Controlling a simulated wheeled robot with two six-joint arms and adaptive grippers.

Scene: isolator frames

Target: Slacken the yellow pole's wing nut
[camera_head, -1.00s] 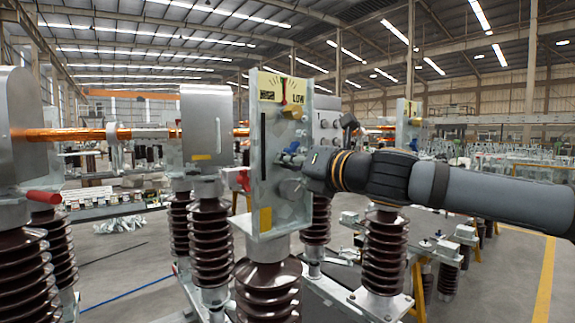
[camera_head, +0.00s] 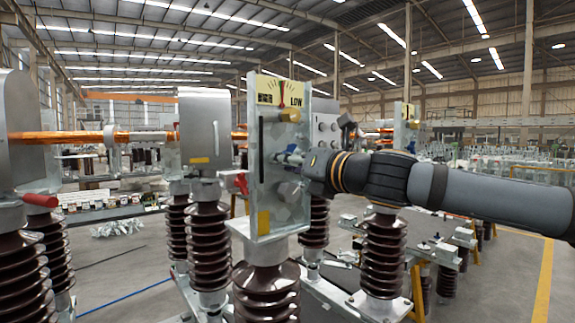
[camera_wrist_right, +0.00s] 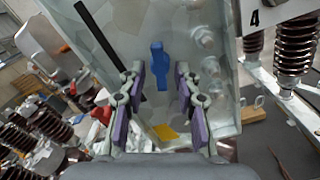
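The near pole has a pale metal plate (camera_head: 264,200) with a yellow dial marked LOW (camera_head: 280,92) at its top and a yellow patch (camera_head: 264,221) low down. A small blue wing nut (camera_wrist_right: 158,60) stands out from the plate in the right wrist view, its long side roughly upright. In the head view it is small and partly hidden by my right gripper (camera_head: 296,160), which comes in from the right close to the plate. In the wrist view the gripper's purple-padded fingers are apart, one either side of the nut; I see no contact. My left gripper is not in view.
A red handle (camera_head: 242,182) is at the plate's left edge, another red handle (camera_head: 40,199) further left. Ribbed brown insulators (camera_head: 267,292) stand below and around. A copper bar (camera_head: 150,136) runs behind.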

